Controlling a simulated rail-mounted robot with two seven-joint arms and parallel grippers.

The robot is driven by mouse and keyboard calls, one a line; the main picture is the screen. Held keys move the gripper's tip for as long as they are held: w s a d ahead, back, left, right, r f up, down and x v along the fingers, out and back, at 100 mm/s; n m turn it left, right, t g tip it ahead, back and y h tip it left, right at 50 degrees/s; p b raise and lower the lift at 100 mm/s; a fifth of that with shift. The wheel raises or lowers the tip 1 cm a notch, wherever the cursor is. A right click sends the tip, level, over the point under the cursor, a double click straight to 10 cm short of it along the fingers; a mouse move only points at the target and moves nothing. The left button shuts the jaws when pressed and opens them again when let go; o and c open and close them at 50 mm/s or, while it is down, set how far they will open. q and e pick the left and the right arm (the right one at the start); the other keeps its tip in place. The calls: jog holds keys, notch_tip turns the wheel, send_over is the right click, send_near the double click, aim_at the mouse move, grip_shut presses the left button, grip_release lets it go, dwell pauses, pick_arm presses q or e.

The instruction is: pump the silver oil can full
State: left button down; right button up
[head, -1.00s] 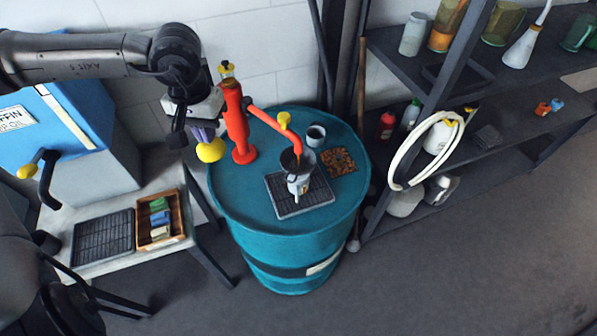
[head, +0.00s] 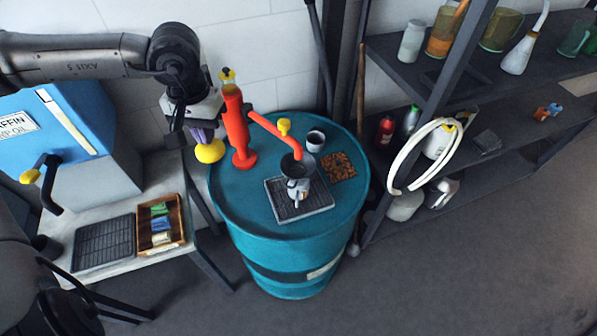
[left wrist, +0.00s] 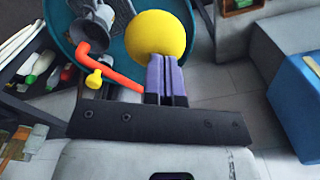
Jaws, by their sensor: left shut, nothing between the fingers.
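The silver oil can (head: 298,190) stands on a dark grated drip tray (head: 322,205) on the teal drum. A dark funnel (head: 297,167) sits over it and hides its top; the level inside is hidden. The red pump (head: 236,125) stands at the drum's left, its spout (head: 270,127) ending over the funnel. My left gripper (head: 205,138) is left of the pump, pointing down at a yellow ball knob (head: 209,152). In the left wrist view its purple fingers (left wrist: 165,62) are together, with the knob (left wrist: 156,36) right at their tips. My right gripper is not in view.
A dark mug (head: 315,140) and a brown patterned mat (head: 338,166) are on the drum (head: 290,245). Left is a bench with a blue box (head: 60,130) and a wooden tray (head: 178,228). Shelves with bottles and a white hose loop (head: 400,160) stand at right.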

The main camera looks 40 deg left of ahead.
pick_arm(q)
jog(key=shift+r+p, duration=2.45)
jog(key=shift+r, duration=1.4)
notch_tip(320, 180, up, 2)
jog(key=shift+r+p, duration=0.25)
jog(key=shift+p, duration=0.6)
notch_tip(320, 180, up, 6)
jog(key=p, duration=0.4)
